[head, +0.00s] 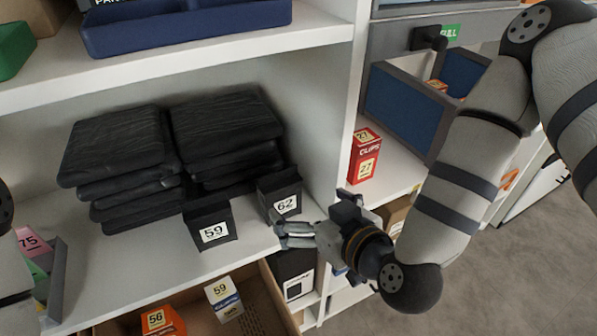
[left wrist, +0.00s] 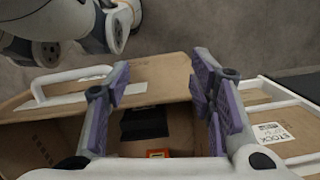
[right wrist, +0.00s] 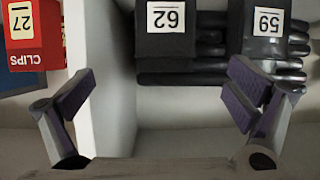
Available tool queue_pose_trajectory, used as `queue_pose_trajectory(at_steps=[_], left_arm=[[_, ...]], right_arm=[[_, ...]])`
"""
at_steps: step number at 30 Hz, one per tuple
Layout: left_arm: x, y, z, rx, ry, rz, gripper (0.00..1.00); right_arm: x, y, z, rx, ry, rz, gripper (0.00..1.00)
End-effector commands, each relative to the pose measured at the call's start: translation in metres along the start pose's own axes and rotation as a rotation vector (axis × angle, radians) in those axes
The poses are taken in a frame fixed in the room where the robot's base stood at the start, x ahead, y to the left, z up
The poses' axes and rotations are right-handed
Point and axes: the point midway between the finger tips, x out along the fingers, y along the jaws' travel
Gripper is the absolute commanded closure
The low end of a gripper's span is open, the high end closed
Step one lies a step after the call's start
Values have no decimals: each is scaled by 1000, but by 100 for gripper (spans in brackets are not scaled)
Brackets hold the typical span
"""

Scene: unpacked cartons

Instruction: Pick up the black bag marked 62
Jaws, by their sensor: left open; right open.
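The black bag marked 62 (head: 279,192) stands upright near the front right of the white shelf, beside a black bag marked 59 (head: 209,222). In the right wrist view the bag marked 62 (right wrist: 165,38) appears upside down, ahead of the fingers. My right gripper (head: 277,231) is open and empty, just in front of the shelf edge and close to that bag, apart from it in the right wrist view. My left gripper (left wrist: 155,80) is open and empty above a cardboard carton (left wrist: 50,145).
Stacked black folded items (head: 228,130) lie behind the bags. A white upright panel (head: 340,130) stands right of the bag, with a red CLIPS box (head: 365,156) beyond it.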

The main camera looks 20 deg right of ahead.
Motion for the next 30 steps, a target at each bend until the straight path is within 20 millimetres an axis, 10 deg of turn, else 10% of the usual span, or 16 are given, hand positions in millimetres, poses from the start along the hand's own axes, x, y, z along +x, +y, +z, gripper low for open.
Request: queue_pose_trajectory(at_steps=[21, 30], left_arm=[[29, -1, 22, -1, -96, -4, 50], [28, -1, 22, -1, -93, -4, 50]], right_arm=[[119, -5, -5, 0, 5, 3, 2], [121, -5, -9, -1, 10, 2, 13]])
